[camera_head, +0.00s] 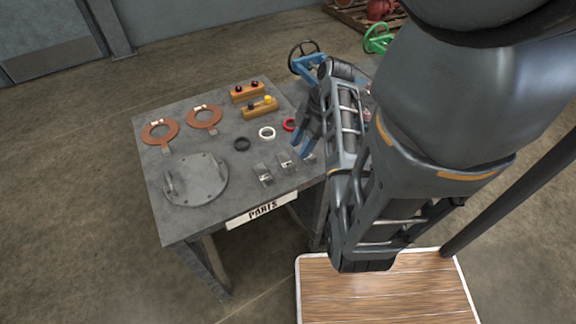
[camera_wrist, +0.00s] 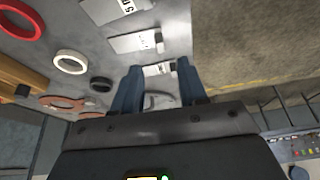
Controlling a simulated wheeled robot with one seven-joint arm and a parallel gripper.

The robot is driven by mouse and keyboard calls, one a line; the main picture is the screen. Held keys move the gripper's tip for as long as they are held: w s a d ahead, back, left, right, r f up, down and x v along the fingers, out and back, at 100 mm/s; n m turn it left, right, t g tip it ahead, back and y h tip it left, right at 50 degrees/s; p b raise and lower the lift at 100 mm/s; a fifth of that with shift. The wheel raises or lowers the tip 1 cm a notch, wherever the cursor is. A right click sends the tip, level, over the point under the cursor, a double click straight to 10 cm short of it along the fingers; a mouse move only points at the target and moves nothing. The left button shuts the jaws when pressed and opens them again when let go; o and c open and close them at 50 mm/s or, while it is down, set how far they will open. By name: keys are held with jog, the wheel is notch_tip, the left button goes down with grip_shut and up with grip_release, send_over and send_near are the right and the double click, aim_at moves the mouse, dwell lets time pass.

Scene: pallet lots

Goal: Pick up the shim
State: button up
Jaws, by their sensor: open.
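Three small grey metal plates with white labels lie in a row near the front edge of the table; these look like shims. In the head view they are the left shim (camera_head: 263,175), the middle shim (camera_head: 285,162) and a right one (camera_head: 309,158) partly hidden by my arm. My gripper (camera_head: 305,143) is over the table's right side, its blue fingers apart and empty. In the wrist view, one labelled plate (camera_wrist: 158,70) shows between the open fingertips (camera_wrist: 159,65), beyond them. Two more plates (camera_wrist: 135,41) lie above it in that picture. Which is the task's shim is unclear.
The table (camera_head: 215,225) also holds a round cover with handles (camera_head: 195,180), copper-coloured rings (camera_head: 204,117), wooden blocks with knobs (camera_head: 260,107), and black, white (camera_head: 267,132) and red rings (camera_head: 289,124). Valves with blue (camera_head: 305,65) and green (camera_head: 377,38) parts stand behind.

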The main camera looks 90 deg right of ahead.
aim_at(292, 166)
jog(key=shift+b+x, duration=0.8)
jog(key=shift+x, duration=2.7)
jog(key=shift+s, duration=0.15)
grip_shut()
